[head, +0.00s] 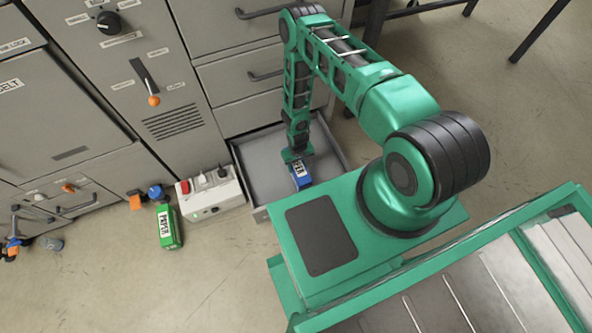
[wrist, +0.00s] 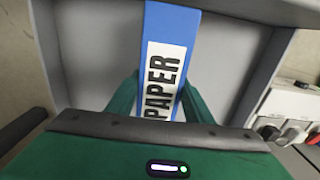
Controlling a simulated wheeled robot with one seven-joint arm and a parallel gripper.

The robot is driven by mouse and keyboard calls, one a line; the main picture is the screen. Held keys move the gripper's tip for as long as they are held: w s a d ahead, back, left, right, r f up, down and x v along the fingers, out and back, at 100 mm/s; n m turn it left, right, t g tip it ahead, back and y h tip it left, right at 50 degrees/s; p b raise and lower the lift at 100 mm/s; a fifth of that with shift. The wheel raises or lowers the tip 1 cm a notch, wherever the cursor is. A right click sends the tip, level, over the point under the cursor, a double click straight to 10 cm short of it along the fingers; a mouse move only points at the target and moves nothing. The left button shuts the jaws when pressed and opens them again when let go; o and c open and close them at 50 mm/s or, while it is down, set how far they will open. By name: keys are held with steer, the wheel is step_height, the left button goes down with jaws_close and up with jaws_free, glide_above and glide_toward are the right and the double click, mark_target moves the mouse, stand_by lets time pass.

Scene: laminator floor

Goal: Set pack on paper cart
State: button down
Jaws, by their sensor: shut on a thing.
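A blue pack (head: 301,175) with a white label is inside the open grey drawer (head: 337,150). In the wrist view the pack (wrist: 172,22) shows the word PAPER on its label. My gripper (head: 293,157) reaches down into the drawer and is shut on the pack. In the wrist view its green fingers (wrist: 157,105) stand on either side of the pack. I cannot tell whether the pack touches the drawer floor. No cart is marked as the paper cart; a green-framed, grey-slatted surface (head: 440,235) lies at lower right, and I cannot tell what it is.
Grey cabinets (head: 180,122) with levers and a knob line the back left. A green pack (head: 167,227) stands on the floor beside a white switch box (head: 210,194) by the drawer. A small can (head: 52,243) is further left. The front-left floor is clear.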

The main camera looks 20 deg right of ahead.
steer(key=shift+f, duration=1.75)
steer(key=c, duration=0.9)
jaws_free()
steer(key=shift+f, duration=0.1)
step_height(320, 180, up, 12)
steer(key=shift+r, duration=0.15)
